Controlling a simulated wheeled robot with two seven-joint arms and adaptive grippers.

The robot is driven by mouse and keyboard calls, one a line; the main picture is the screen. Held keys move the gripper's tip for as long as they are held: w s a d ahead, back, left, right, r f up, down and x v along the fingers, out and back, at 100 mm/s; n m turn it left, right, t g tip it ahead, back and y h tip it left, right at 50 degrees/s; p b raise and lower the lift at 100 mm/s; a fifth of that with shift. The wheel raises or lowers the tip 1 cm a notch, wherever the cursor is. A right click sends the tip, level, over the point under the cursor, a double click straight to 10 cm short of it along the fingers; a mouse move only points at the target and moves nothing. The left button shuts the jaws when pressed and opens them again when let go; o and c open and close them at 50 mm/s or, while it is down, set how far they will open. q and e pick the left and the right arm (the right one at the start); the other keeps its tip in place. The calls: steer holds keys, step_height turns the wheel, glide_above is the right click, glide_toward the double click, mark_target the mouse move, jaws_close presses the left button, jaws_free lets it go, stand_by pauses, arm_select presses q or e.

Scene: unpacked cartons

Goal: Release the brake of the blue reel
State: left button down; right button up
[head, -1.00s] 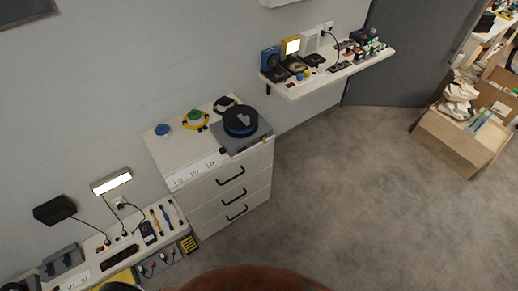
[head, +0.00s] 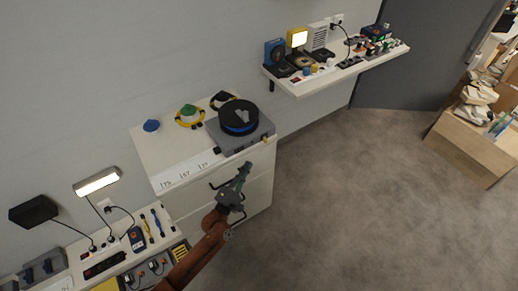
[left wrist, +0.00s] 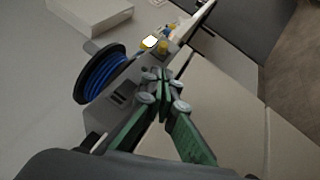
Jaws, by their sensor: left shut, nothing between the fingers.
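The blue reel (head: 238,117), a black-flanged reel wound with blue cable, sits on a grey base (head: 222,143) on top of the white drawer cabinet. In the left wrist view the reel (left wrist: 103,76) is at upper left. A small yellow part (head: 265,138) shows at the base's front right corner; a yellow knob (left wrist: 163,47) shows beyond the fingertips in the left wrist view. I cannot tell which part is the brake. My left gripper (head: 246,166) is shut and empty, in front of the cabinet, just below the base and apart from it. My right gripper is out of view.
Other coils, one yellow-green (head: 190,115) and one blue (head: 151,126), lie on the cabinet top. A wall shelf (head: 340,72) with devices is at upper right. A cluttered low bench (head: 75,265) is at lower left. The carpet (head: 370,200) to the right is free.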

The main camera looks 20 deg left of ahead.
mark_target(258, 148)
arm_select(q)
steer(key=b+x, duration=0.1)
steer(key=x, duration=0.7)
steer(key=shift+w, duration=0.35)
steer(key=shift+w+d+r, duration=0.15)
steer(key=shift+w+r, duration=0.05)
steer(key=shift+w, duration=0.35)
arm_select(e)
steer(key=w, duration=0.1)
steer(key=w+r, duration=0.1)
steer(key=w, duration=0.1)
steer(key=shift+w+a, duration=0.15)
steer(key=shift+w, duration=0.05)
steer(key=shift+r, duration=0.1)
